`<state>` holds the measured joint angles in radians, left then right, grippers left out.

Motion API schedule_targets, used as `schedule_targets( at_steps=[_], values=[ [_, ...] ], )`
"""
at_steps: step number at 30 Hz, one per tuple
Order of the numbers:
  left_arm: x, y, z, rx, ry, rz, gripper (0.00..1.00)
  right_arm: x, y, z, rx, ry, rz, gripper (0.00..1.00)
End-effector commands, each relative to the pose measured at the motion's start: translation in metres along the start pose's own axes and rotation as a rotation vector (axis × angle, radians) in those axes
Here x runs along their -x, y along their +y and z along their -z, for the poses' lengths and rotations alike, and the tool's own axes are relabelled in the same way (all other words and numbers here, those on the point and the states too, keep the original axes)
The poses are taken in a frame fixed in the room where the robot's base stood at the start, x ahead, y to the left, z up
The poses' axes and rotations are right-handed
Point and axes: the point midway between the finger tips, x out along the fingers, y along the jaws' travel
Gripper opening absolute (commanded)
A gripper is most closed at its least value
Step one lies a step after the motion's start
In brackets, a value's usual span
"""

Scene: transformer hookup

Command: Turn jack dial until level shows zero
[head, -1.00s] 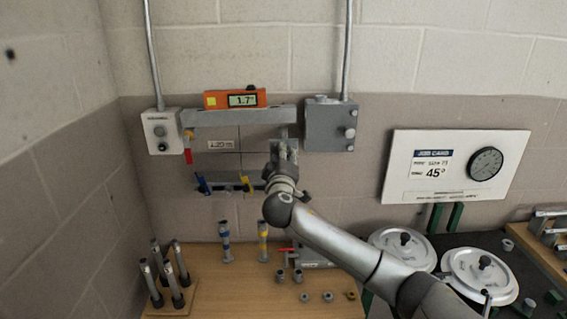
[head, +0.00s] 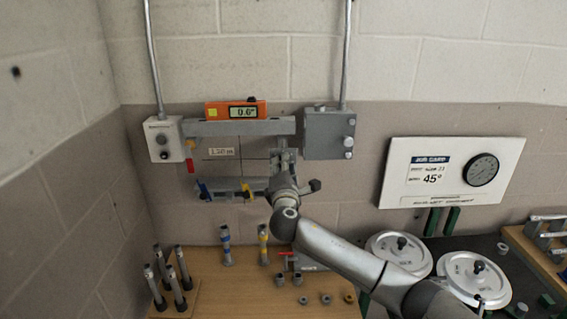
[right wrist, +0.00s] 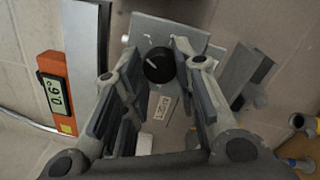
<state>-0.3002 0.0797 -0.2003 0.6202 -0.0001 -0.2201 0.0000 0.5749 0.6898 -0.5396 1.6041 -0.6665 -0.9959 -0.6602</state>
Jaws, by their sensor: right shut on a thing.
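The orange digital level (head: 235,110) lies on the grey bar (head: 210,128) on the wall, and its display reads about 0.6°. It also shows, turned sideways, at the left of the right wrist view (right wrist: 56,92). In the head view my gripper hides the dial. My left gripper is not in view.
A grey box (head: 329,135) is on the wall just right of my gripper. A white switch box (head: 163,139) is at the left. Below, a wooden bench (head: 235,300) holds bushings and small parts. A white card (head: 452,172) with a gauge is at the right.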

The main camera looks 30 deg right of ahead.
Motion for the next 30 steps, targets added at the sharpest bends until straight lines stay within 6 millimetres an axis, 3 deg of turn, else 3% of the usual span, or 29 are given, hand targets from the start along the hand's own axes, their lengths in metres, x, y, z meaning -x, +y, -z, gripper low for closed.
schedule_targets(
  at_steps=[6,15,30],
  values=[
    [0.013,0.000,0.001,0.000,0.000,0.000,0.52,0.000,0.000,0.000,0.197,0.015,-0.005,0.03],
    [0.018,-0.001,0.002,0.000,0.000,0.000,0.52,0.001,-0.002,0.000,0.405,0.029,-0.014,0.03],
    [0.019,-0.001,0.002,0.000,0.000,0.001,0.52,0.001,-0.002,0.001,0.527,0.038,-0.018,0.03]
  ],
)
